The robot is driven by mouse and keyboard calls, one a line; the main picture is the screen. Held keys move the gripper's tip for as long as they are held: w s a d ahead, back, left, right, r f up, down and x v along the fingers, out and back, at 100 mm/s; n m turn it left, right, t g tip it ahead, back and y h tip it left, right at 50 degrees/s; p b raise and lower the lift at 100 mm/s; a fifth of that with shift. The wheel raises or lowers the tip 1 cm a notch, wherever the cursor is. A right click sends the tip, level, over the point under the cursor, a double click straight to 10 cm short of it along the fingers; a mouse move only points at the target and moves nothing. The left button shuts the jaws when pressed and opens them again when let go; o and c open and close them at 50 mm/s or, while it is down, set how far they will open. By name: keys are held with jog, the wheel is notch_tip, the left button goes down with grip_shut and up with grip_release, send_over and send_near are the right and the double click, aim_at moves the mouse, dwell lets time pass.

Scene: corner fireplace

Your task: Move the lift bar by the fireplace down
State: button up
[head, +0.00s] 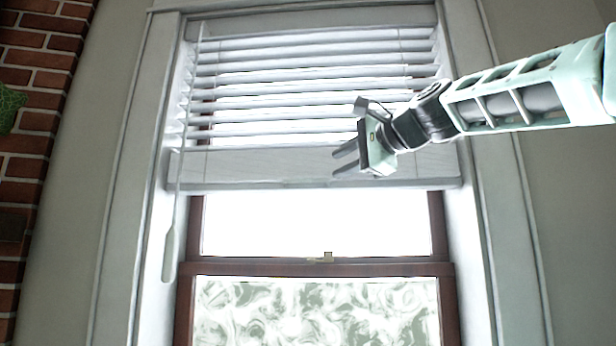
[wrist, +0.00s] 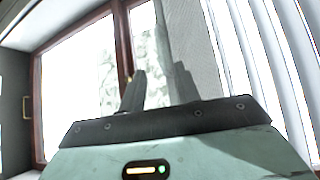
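The lift bar (head: 240,166) is the wide pale rail along the bottom of the white window blind, level and partway down the window. In the wrist view it appears as a grey-white band (wrist: 205,45) running up from behind the fingers. My gripper (head: 335,163) is in front of the right half of the bar, its fingers pointing left and set apart, one above the other. In the wrist view the gripper (wrist: 158,80) shows a gap between its fingers, with nothing clearly held. I cannot tell whether a finger touches the bar.
Blind slats (head: 310,85) hang above the bar. A thin wand (head: 169,245) hangs at the left side. The brown window sash (head: 320,269) with a latch lies below. A brick wall (head: 35,90) stands far left. The space before the lower glass is clear.

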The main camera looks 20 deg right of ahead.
aim_at(308, 179)
jog(key=p+x, duration=0.3)
jog(key=x, duration=0.9)
jog(key=shift+p, duration=0.3)
grip_shut()
